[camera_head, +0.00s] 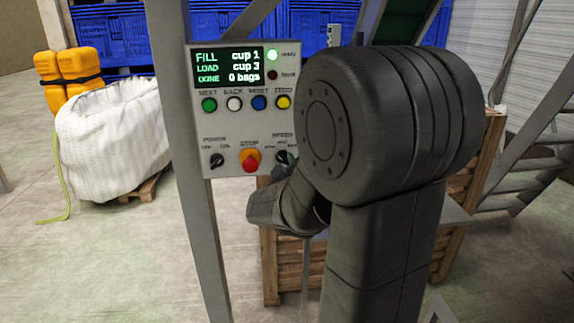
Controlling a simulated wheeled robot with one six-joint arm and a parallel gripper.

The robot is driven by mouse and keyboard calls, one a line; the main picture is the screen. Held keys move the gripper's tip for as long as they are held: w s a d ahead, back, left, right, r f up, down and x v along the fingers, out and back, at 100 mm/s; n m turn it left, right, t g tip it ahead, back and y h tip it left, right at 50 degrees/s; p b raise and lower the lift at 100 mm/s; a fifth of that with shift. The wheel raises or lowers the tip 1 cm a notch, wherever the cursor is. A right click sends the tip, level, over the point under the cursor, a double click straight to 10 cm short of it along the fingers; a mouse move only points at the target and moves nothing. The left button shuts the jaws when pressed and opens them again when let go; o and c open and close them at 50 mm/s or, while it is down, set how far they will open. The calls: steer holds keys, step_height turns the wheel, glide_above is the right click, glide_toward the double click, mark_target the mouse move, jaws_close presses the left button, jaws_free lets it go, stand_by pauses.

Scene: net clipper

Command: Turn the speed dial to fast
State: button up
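The grey control panel (229,131) is mounted on a metal post in the middle of the camera_head view. The speed dial (282,156), a small dark knob, is at its lower right under a SPEED label. My arm hides part of the label and scale, so I cannot read the dial's setting. My gripper (288,163) appears to be at the dial, mostly hidden by my dark wrist and arm. I cannot tell whether it touches the dial, or whether its fingers are open or shut.
The red stop button (250,161) is close left of the speed dial, and the power dial (217,161) is farther left. Coloured buttons (234,103) line the panel under the screen (227,67). A white bulk bag (115,140) stands at left. A wooden crate (270,262) is below.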

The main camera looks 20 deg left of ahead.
steer(key=shift+w+a, duration=0.25)
steer(key=shift+w, duration=0.15)
jaws_close()
steer(key=shift+b, duration=0.3)
steer(key=m+b, duration=0.9)
steer(key=m, duration=0.8)
steer(key=shift+s+a+m+b, duration=0.1)
steer(key=shift+m+b, duration=0.3)
